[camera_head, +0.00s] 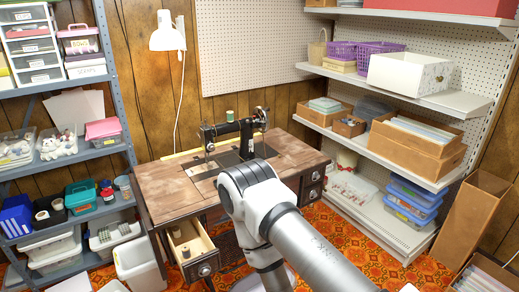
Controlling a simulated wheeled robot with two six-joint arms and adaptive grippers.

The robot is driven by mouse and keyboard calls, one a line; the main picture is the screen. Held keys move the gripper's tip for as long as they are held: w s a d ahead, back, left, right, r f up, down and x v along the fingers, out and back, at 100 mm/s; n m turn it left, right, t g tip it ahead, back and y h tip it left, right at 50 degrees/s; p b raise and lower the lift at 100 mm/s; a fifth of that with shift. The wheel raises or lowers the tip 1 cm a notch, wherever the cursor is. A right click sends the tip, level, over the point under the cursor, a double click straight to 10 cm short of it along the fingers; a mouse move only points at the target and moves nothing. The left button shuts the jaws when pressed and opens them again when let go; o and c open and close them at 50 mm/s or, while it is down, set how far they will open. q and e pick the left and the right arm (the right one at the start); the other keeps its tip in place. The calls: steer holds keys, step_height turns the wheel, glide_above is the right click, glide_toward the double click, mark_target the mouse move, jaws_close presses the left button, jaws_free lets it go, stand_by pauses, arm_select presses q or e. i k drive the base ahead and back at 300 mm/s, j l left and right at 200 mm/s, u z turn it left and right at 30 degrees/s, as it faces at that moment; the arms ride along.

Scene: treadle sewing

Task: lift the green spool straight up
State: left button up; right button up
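The machine sits on a wooden treadle table (177,192) in the middle of the head view. My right arm comes in from the bottom right and bends in front of the table; its gripper does not show. My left arm and gripper are not in view. Nothing is touching the green spool.
An open drawer (203,247) at the table's left front holds a few spools. A white lamp (167,37) hangs above the table. Loaded shelves stand left (103,152) and right (447,104). A white bin (140,264) stands left of the drawer.

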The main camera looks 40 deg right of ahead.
mark_target(229, 114)
steer(key=z, duration=0.95)
steer(key=i+l+z, duration=0.2)
steer(key=i+z, duration=0.15)
